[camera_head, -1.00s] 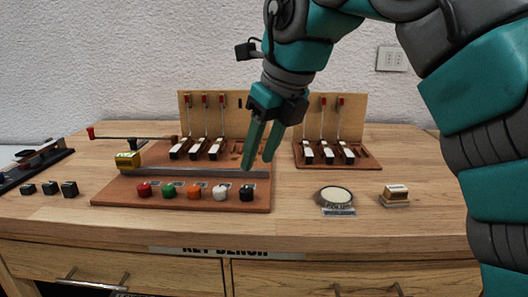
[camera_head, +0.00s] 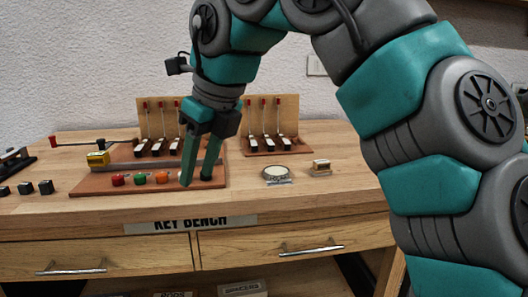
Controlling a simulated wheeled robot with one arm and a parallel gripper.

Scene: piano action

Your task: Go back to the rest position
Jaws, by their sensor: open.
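My gripper (camera_head: 199,180) is a pair of teal fingers pointing down, parted and empty. In the picture it hangs in front of the right end of the red-brown key board (camera_head: 90,187). It covers part of the white knob and part of the keys behind; I cannot tell how far above the board the fingertips are. My teal and grey arm arches in from the right.
The wooden bench (camera_head: 330,195) has clear top to the right, beyond a round pale disc (camera_head: 276,173) and a small block (camera_head: 321,167). A second key unit (camera_head: 277,145) stands behind. Black blocks (camera_head: 25,188) lie at left. Drawers with handles (camera_head: 310,248) are below.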

